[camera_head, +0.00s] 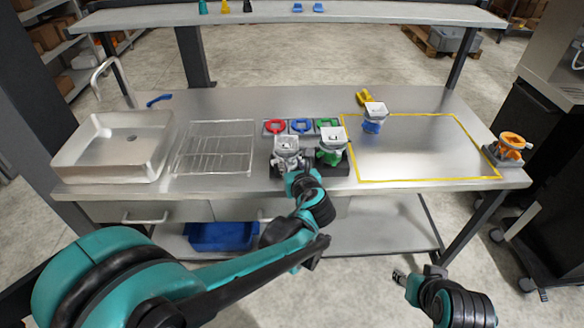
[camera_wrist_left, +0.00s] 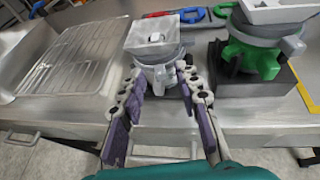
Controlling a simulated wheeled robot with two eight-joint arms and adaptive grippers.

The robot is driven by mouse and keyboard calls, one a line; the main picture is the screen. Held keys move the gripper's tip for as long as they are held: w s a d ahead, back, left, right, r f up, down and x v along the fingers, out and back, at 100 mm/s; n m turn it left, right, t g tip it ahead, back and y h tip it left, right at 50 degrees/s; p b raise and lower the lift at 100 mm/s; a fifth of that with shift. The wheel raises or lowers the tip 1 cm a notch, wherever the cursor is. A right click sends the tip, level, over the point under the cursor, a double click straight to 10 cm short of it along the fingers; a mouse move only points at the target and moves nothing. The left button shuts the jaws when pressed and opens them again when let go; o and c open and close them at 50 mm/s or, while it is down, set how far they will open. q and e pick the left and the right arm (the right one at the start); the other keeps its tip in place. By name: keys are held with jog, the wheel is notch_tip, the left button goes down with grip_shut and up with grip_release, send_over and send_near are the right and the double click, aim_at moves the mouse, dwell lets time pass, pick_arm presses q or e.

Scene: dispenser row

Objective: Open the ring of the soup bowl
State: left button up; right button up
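No plain bowl shows; several dispenser-like units with square tops and collars stand on the steel table, and I cannot tell which is the soup bowl. A grey-white unit (camera_head: 287,151) stands at the front middle, also large in the left wrist view (camera_wrist_left: 155,40). My left gripper (camera_wrist_left: 163,76) is open, its fingers at either side of this unit's lower front; contact is unclear. In the head view the left gripper (camera_head: 297,172) is largely hidden by its wrist. A green unit (camera_head: 331,149) stands just right of it. My right gripper (camera_head: 400,275) hangs low, in front of the table.
Red, blue and green ring-shaped pieces (camera_head: 301,126) lie behind the front units. A blue unit (camera_head: 374,121) stands by the yellow-outlined area (camera_head: 430,178), and an orange unit (camera_head: 511,145) at the right end. A wire rack (camera_head: 213,150) and sink (camera_head: 112,147) are left.

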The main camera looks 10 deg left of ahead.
pick_arm(q)
jog(key=shift+w+a+f, duration=0.1)
jog(key=shift+w, duration=0.15)
jog(key=shift+c, duration=0.3)
grip_shut()
